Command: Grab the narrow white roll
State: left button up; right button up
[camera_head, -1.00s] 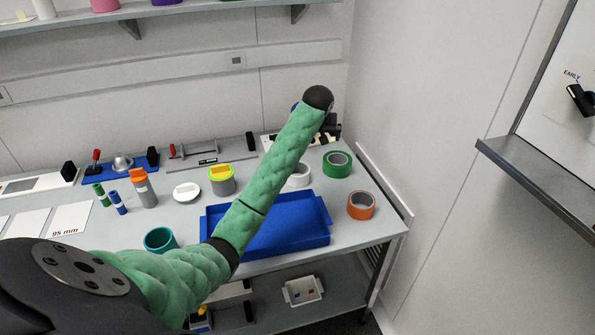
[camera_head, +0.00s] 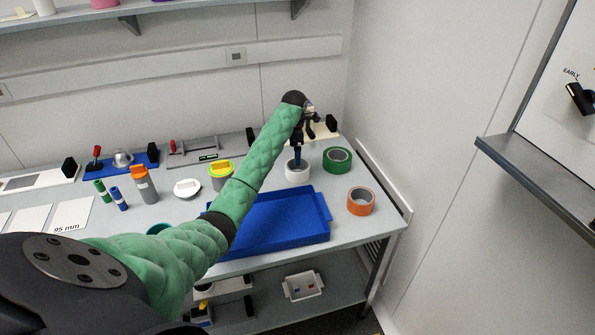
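The white roll (camera_head: 297,173) stands on the bench behind the blue tray, left of the green roll. My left arm, in a green quilted sleeve, reaches in from the lower left. My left gripper (camera_head: 298,158) points down at the white roll, its tips at or just above the roll's opening. Whether it touches the roll, and whether its fingers are apart, is too small to tell. My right gripper is not in view.
The green roll (camera_head: 337,160) stands close on the right, and the orange roll (camera_head: 361,201) nearer the front. The blue tray (camera_head: 318,228) lies in front, partly behind my arm. A yellow-topped roll (camera_head: 220,170) and a white dish (camera_head: 187,189) are to the left.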

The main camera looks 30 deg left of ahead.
pick_arm(q)
notch_tip(320, 180, down, 3)
jog(key=shift+d+f+p, duration=0.1)
jog(key=shift+d+p, duration=0.05)
jog(key=shift+p, duration=0.65)
jog(key=f, duration=0.1)
jog(key=f+p, duration=0.2)
jog(key=shift+w+d+f, duration=0.2)
jog(key=shift+d, duration=0.1)
jog(key=shift+f, duration=0.65)
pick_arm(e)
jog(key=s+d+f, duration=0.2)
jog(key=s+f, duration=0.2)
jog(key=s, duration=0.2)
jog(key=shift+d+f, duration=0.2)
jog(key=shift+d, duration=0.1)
pick_arm(q)
jog(key=shift+c, duration=0.4)
jog(key=c, duration=0.8)
jog(key=shift+o, duration=0.2)
jog(key=shift+r, duration=0.1)
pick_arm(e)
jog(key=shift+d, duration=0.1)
